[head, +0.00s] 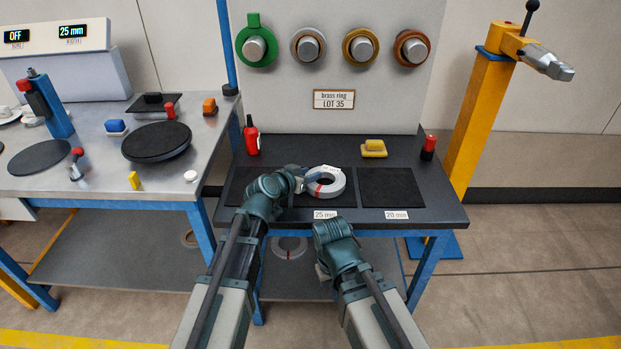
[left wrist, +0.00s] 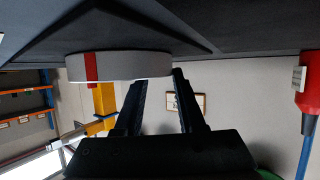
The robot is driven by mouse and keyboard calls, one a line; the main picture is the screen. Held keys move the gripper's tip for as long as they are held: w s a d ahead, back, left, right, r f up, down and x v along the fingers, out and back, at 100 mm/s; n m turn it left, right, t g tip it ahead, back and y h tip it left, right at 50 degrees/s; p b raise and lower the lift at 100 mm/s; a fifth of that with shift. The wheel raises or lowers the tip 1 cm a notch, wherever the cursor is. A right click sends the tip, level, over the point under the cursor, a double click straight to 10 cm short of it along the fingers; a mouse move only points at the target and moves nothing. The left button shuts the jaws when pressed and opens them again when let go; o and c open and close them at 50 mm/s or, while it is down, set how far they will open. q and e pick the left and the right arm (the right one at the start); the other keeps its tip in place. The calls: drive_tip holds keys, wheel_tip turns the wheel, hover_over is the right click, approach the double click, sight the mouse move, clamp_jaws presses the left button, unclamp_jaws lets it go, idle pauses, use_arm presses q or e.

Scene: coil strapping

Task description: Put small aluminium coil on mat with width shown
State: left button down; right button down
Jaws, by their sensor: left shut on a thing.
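The small aluminium coil (head: 337,188), a silver ring with a red band and a white tag, is at the middle mat (head: 345,202), labelled 25 mm (head: 325,215). My left gripper (head: 301,180) is shut on the coil's left rim. In the left wrist view the coil (left wrist: 125,67) lies against or just above the dark mat (left wrist: 130,30); I cannot tell if it touches. The width display (head: 67,31) reads 25 mm. The right mat (head: 391,187), labelled 20 mm (head: 397,215), is bare. My right gripper (head: 322,270) is low before the table; its jaws are unclear.
A red bottle (head: 251,137), a yellow block (head: 374,149) and a red-black item (head: 429,147) stand at the table's back. Several coils (head: 308,46) hang on the wall panel. A steel bench (head: 105,180) with a round black plate (head: 157,141) is at left, a yellow post (head: 480,120) at right.

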use_arm(q)
drive_tip(key=shift+f, duration=0.1)
drive_tip(key=c, duration=0.5)
unclamp_jaws()
drive_tip(key=shift+r, duration=0.2)
drive_tip(key=shift+s+a+r, duration=0.15)
drive_tip(key=shift+s+r, duration=0.05)
drive_tip(key=shift+s, duration=0.05)
drive_tip(key=p+v, duration=0.4)
drive_tip(key=v, duration=0.6)
drive_tip(key=shift+s+r, duration=0.1)
drive_tip(key=shift+s, duration=0.1)
drive_tip(key=shift+s+a+r+p, duration=0.1)
drive_tip(key=shift+s+a+p, duration=0.25)
drive_tip(key=shift+s, duration=0.05)
